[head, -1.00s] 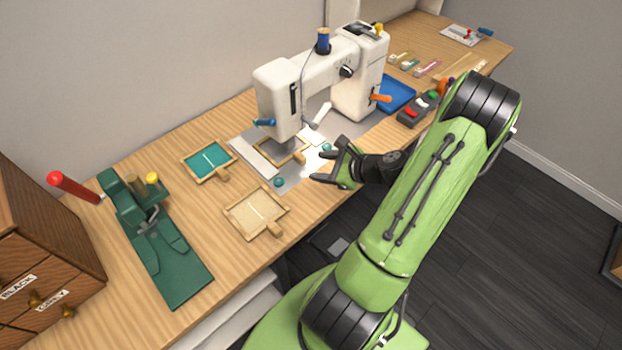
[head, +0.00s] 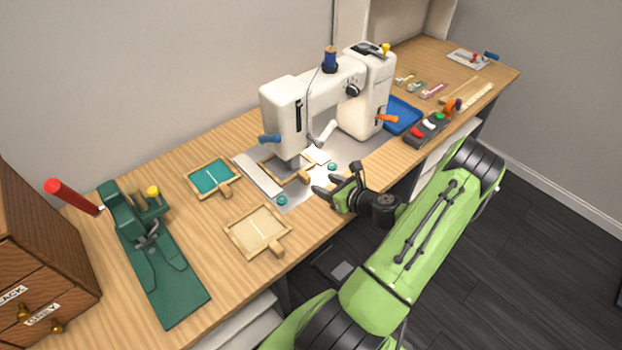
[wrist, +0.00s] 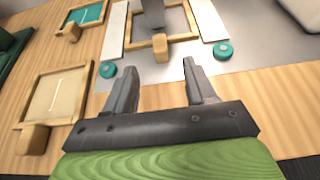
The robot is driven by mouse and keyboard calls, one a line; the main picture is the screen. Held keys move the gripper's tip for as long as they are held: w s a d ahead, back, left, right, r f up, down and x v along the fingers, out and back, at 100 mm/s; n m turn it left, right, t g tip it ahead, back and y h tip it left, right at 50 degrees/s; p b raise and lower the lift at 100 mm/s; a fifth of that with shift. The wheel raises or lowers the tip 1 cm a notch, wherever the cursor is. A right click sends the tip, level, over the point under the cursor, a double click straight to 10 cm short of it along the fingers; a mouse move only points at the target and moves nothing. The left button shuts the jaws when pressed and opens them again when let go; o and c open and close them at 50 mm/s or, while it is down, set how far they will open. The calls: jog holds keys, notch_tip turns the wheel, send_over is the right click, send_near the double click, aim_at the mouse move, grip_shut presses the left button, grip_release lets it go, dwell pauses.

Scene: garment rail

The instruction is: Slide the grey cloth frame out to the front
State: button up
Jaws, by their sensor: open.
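The grey cloth frame (head: 270,168) is a small wooden frame lying flat on the metal plate under the sewing machine's head (head: 292,120). Its wooden handle (head: 304,177) points to the front; the machine hides part of the cloth. In the wrist view, the handle (wrist: 160,48) lies just beyond my fingertips, roughly midway between them. My gripper (head: 326,185) is open and empty, in front of the handle and apart from it. The two fingers (wrist: 158,68) show either side of a clear gap.
A teal cloth frame (head: 212,177) and a cream cloth frame (head: 257,232) lie to the left. Teal round knobs (head: 282,200) and (head: 332,167) flank the frame's path. A white lever (head: 325,132) hangs beside the machine head. The plate's front is clear.

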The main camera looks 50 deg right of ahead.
aim_at(307, 176)
jog(key=b+x, duration=0.1)
jog(key=x, duration=0.9)
jog(key=shift+w+f, duration=0.1)
jog(key=shift+f, duration=0.05)
jog(key=shift+c, duration=0.3)
grip_shut()
